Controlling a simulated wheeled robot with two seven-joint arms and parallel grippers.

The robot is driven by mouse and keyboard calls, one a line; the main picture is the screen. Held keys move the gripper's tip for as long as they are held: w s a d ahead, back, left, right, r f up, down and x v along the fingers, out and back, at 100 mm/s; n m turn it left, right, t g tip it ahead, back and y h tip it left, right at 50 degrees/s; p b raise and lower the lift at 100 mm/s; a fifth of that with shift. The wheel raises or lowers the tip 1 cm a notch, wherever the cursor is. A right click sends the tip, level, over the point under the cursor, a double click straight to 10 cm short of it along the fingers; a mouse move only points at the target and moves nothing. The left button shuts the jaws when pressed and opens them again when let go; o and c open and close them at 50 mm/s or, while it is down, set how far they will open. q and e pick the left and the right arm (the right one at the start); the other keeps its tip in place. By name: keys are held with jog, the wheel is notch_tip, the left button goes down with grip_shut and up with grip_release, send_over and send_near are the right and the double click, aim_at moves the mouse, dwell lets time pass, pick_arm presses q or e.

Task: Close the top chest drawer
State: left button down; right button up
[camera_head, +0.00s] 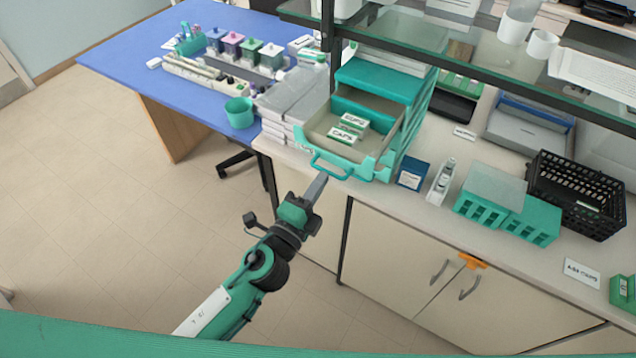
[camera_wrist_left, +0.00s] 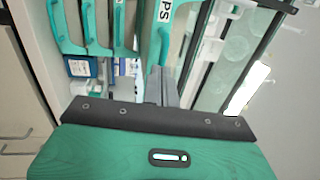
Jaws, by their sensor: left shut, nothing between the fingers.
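The teal drawer chest (camera_head: 385,78) stands on the counter under the glass shelf. Its top drawer (camera_head: 365,163) is pulled out toward me, with a looped teal handle (camera_head: 331,168) on its front. Small white-and-green boxes (camera_head: 347,129) lie inside the drawer. My left gripper (camera_head: 318,184) is shut and empty, with its tips just in front of and below the left part of the handle. I cannot tell if they touch it. In the left wrist view, the shut fingers (camera_wrist_left: 162,85) point at the teal drawer front, which carries a partly visible label. My right gripper is not in view.
Stacked white boxes (camera_head: 292,100) stand left of the drawer, close to a dark shelf post (camera_head: 334,60). A blue box (camera_head: 412,175), a small white instrument (camera_head: 441,182) and teal racks (camera_head: 492,195) stand to the right. Open floor lies in front of the counter.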

aim_at(358, 131)
pick_arm(q)
jog(key=f+x, duration=0.1)
jog(key=x, duration=0.4)
jog(key=f+b+x, duration=0.1)
jog(key=x, duration=0.5)
jog(key=b+x, duration=0.1)
jog(key=x, duration=0.4)
jog(key=shift+w+d+f, duration=0.4)
jog(key=shift+w+d, duration=0.05)
jog(key=shift+w, duration=0.05)
jog(key=shift+w+d+r, duration=0.1)
jog(key=shift+w+d, duration=0.05)
jog(key=shift+w, duration=0.2)
jog(key=shift+r, duration=0.3)
